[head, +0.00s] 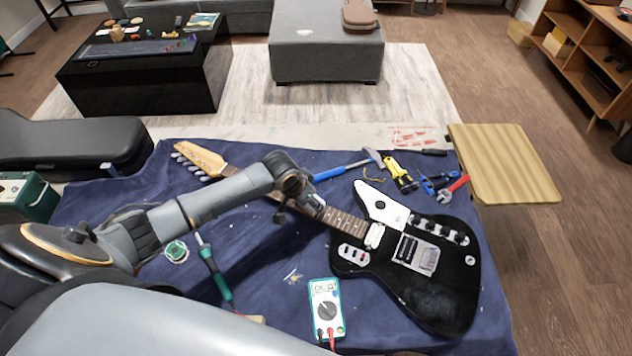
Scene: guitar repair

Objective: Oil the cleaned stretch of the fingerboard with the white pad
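A black electric guitar (445,284) with a white pickguard lies on the blue cloth, its neck pointing to the upper left. The dark fingerboard (345,222) shows between the body and my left gripper. The pale wooden headstock (203,158) shows beyond my arm. My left gripper (312,205) is over the fingerboard, pointing down toward it. My arm hides the middle of the neck. The fingertips are too small and dark to tell whether they are open or touch the strings. I cannot make out the white pad. My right gripper is not in view.
On the blue cloth (260,255) are a multimeter (326,309), a soldering iron (213,268), a solder spool (177,251) and a hammer (345,168). Yellow wire strippers (398,175) and red-handled pliers (453,187) lie behind the guitar. A black case (70,145) stands at left.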

